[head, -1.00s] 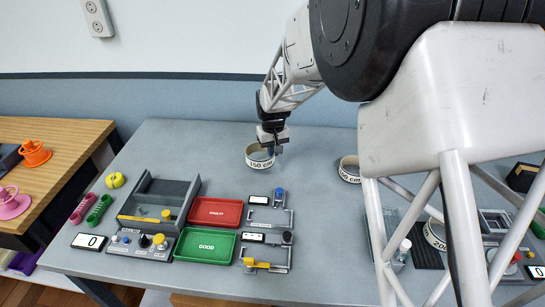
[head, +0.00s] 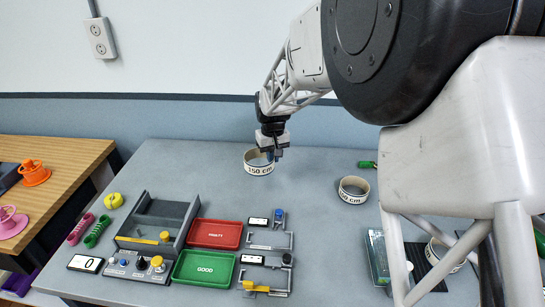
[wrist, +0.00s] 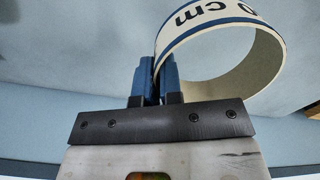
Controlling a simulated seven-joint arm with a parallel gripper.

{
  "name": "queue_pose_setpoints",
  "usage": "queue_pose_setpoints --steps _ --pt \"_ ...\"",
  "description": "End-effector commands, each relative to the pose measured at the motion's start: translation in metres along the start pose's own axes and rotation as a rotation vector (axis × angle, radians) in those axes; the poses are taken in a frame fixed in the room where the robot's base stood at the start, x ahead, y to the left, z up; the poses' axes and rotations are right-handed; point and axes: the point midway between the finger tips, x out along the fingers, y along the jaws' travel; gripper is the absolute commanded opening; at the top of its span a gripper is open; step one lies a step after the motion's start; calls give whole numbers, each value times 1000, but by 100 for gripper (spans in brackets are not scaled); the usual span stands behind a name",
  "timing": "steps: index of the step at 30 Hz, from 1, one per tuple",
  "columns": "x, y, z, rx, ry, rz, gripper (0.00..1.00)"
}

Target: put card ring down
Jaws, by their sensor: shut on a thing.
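The card ring (head: 257,166), a cream band marked 150 cm with a blue lower edge, is at the back middle of the grey table in the head view. My gripper (head: 271,154) is above its right side. In the wrist view the ring (wrist: 262,62) stands out to the right of the blue fingers (wrist: 152,75), which are shut on its wall. Whether the ring touches the table I cannot tell.
A second cream ring (head: 353,190) lies to the right. The red tray (head: 240,236), green tray (head: 177,270) and a grey open box (head: 192,216) are in front. The table (head: 190,165) left of my gripper is clear.

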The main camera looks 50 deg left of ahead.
Motion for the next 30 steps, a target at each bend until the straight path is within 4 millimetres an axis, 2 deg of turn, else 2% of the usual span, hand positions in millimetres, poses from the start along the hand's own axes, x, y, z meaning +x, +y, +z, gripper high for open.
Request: queue_pose_setpoints --steps 12,17,23,30 --pt "0 0 0 0 0 0 0" --pt "0 7 1 5 0 0 0" --pt "0 34 6 23 0 0 0" --pt "-1 93 21 63 0 0 0"
